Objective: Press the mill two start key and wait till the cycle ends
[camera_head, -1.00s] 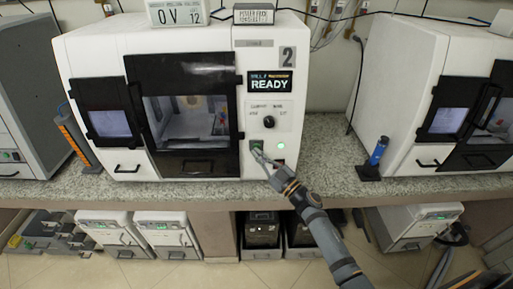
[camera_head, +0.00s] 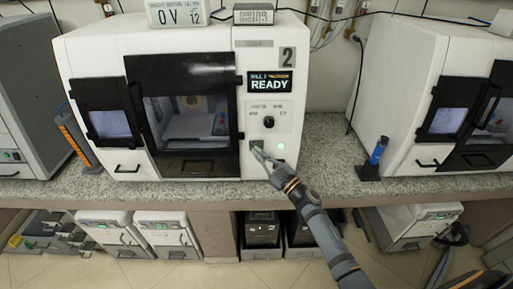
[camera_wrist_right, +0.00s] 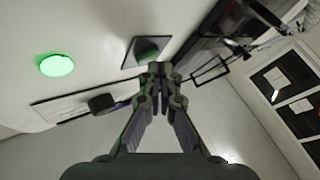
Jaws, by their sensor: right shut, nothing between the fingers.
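Mill two (camera_head: 180,40) is the white machine with a "2" label, and its display (camera_head: 270,82) reads READY. Its dark-framed door (camera_head: 190,165) is shut, with a window into the chamber. The start key appears to be the dark square plate with a dark green button (camera_wrist_right: 147,50) in the right wrist view. My right gripper (camera_head: 257,151) is shut and empty at the lower panel. In the wrist view its fingertips (camera_wrist_right: 157,68) are at the plate's lower edge; I cannot tell whether they touch it. My left gripper is not in view.
A lit green lamp (camera_wrist_right: 57,65) sits beside the key plate. A knob (camera_head: 269,122) is above it. A second white machine (camera_head: 405,70) stands at right, with a blue-handled tool (camera_head: 377,152) in a dark holder before it. The speckled counter (camera_head: 325,165) is clear between the machines.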

